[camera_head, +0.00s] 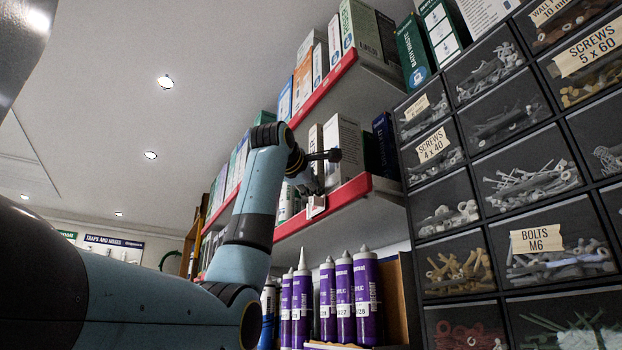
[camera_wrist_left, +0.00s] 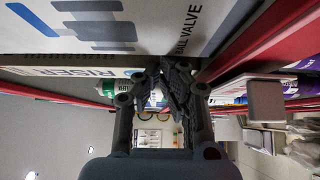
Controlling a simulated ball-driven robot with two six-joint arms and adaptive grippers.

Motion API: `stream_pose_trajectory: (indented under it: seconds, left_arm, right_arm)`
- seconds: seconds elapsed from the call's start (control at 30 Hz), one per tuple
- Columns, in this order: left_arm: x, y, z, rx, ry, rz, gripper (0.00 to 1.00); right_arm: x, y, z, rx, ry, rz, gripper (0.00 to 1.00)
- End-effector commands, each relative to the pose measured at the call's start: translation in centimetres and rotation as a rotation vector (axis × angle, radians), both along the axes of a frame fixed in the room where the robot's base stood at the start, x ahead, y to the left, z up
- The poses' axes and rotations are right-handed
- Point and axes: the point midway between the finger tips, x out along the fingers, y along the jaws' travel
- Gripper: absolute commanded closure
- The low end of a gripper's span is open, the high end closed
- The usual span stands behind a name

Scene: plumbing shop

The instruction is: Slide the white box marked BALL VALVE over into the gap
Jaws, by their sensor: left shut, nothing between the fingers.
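The white box marked BALL VALVE (camera_head: 347,145) stands upright on the middle red-edged shelf (camera_head: 350,193) in the head view. In the left wrist view its printed face (camera_wrist_left: 225,22) fills the top, with the lettering at the right. My left gripper (camera_head: 328,163) is at the shelf front, by the box's left part, and hides some of it. In the wrist view the fingers (camera_wrist_left: 176,85) are shut and empty, close below the box; contact cannot be told. A narrow box marked RISER (camera_wrist_left: 75,72) is beside it. The gap is not clearly visible. My right gripper is not in view.
Dark blue boxes (camera_head: 384,145) stand right of the white box. Purple cartridges (camera_head: 367,298) fill the shelf below. More boxes (camera_head: 362,30) stand on the shelf above. A rack of screw drawers (camera_head: 525,170) closes off the right side.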

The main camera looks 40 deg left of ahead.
Motion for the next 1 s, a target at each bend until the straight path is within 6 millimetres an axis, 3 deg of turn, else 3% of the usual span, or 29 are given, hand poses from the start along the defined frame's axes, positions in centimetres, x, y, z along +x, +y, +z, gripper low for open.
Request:
stream_pose_trajectory:
  seconds: [0.27, 0.6, 0.7, 1.0]
  left_arm:
    - [0.0, -0.1, -0.1, 0.0, 0.0, -0.001, 1.0]
    - [-1.7, -6.2, -0.3, 0.001, -0.002, -0.004, 1.0]
    - [-2.1, -7.1, -0.2, 0.0, -0.001, -0.002, 1.0]
    - [-2.2, -7.2, 0.0, 0.001, 0.0, 0.0, 1.0]
  right_arm:
    - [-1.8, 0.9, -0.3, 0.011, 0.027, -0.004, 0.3]
    - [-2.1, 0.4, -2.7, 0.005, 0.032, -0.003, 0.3]
    - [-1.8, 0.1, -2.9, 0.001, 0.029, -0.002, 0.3]
    - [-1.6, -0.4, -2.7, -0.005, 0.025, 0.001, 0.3]
